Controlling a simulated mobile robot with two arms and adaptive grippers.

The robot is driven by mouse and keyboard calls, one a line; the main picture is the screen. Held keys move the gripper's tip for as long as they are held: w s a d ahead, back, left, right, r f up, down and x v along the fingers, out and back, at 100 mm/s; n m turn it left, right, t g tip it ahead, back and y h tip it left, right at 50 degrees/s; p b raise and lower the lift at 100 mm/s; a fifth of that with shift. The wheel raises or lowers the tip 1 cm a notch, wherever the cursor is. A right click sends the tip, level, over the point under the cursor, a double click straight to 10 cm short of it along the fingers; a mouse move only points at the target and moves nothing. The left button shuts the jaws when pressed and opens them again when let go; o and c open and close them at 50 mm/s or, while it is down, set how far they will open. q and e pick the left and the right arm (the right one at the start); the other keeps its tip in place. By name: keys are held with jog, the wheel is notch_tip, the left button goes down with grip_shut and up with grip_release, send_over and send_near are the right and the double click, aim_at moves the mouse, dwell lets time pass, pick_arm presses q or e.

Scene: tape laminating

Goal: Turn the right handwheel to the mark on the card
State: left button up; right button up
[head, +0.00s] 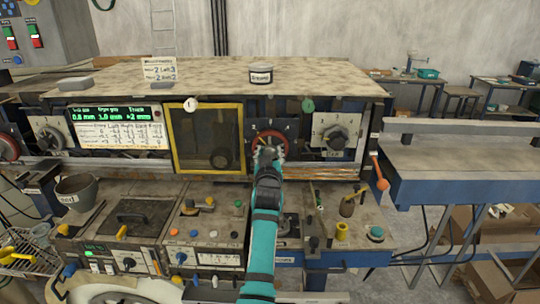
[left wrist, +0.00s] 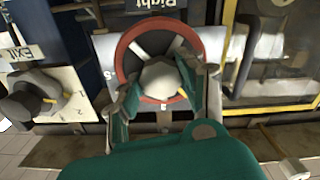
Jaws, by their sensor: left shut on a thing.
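The right handwheel (head: 284,139) is a red ring with pale spokes on the machine's front panel, under the tabletop. In the left wrist view the handwheel (left wrist: 122,52) has a pale grey hub with a small yellow pointer, and a plate reading "Right" beside its rim. My left gripper (head: 267,153) is shut on its hub, one finger on each side, as the left wrist view also shows (left wrist: 164,82). The card (head: 159,68) stands on the tabletop at the left, with small text partly unreadable. The gripper hides part of the wheel in the head view.
A green display (head: 108,115) and a yellow-framed window (head: 206,175) lie left of the wheel. A grey knob (head: 335,137) on a white plate is to its right. An orange-ended lever (head: 381,184) sticks out further right. Knobs and tools crowd the lower bench.

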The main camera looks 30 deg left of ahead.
aim_at(270, 149)
pick_arm(q)
jog(key=shift+r, duration=0.15)
jog(key=o, duration=0.9)
jog(key=shift+o, duration=1.4)
jog(key=shift+w, duration=0.1)
notch_tip(270, 149, up, 10)
jog(key=shift+f, duration=0.1)
jog(key=shift+f, duration=0.15)
